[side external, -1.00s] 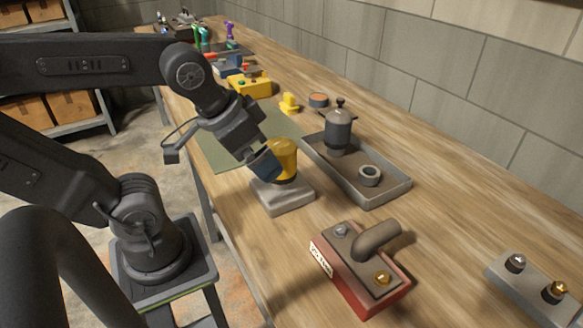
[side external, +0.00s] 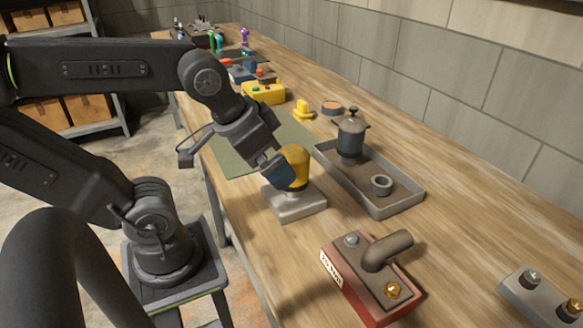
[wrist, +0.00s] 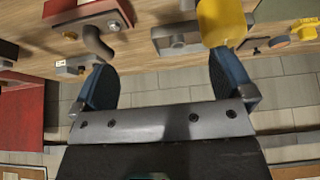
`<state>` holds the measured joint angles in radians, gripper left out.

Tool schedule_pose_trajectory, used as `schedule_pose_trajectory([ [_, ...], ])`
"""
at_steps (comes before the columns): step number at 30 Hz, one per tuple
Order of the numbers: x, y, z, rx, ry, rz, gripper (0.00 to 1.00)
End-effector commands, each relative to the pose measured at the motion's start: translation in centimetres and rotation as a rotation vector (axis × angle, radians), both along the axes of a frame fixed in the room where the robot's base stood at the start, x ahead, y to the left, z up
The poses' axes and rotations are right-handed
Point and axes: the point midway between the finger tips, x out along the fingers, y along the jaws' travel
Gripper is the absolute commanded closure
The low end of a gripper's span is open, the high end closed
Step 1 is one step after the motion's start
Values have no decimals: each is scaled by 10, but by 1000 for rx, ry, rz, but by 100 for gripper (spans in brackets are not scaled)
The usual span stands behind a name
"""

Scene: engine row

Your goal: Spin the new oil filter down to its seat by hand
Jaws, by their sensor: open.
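The yellow oil filter (side external: 297,160) stands upright on a light grey block (side external: 297,206), its seat block. My gripper (side external: 280,172) has blue fingers and tilts down from the left, close against the filter's near-left side. In the wrist view my gripper (wrist: 160,65) is open, with nothing between its fingers. There the filter (wrist: 222,20) shows just beyond the right finger's tip, not centred between the fingers. I cannot tell whether that finger touches it. The filter's lower end and any gap to the seat are partly hidden in the side view.
A grey tray (side external: 409,201) holds a dark canister (side external: 350,138) and a ring (side external: 381,186). A red battery-like box (side external: 345,291) with a thick handle stands in front. A green mat (side external: 236,154), a yellow box (side external: 264,93) and a small yellow part (side external: 303,111) lie behind.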

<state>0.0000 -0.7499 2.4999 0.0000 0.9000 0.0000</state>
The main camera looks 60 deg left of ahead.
Motion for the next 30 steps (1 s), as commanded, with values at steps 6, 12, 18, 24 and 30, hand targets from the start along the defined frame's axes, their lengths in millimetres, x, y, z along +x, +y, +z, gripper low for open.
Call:
schedule_pose_trajectory([
  [6, 0, 0, 0, 1, 1, -3, 0],
  [12, 11, 7, 7, 105, 50, -157, 0],
  [18, 35, 25, 20, 318, 187, -566, 0],
  [24, 62, 48, 30, 473, 329, -1031, 0],
  [30, 83, 69, 34, 539, 431, -1440, 0],
])
